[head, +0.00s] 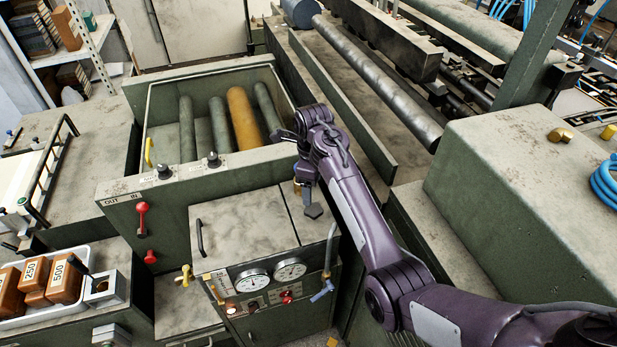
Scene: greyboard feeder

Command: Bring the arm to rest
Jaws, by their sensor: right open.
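My right arm (352,200) is purple and comes in from the lower right in the head view. It reaches up to the middle of the picture. My right gripper (293,160) is at its end, open, near the front right corner of the open green bin that holds rollers. I see nothing between its fingers. I cannot tell whether it touches the bin's edge. My left gripper is not in view.
The green bin (136,190) holds several grey rollers and one yellow roller (243,120). A cabinet with gauges (252,280) stands in front. A white tray (40,318) with brown weights is at lower left. A green machine block (520,190) stands right of the arm.

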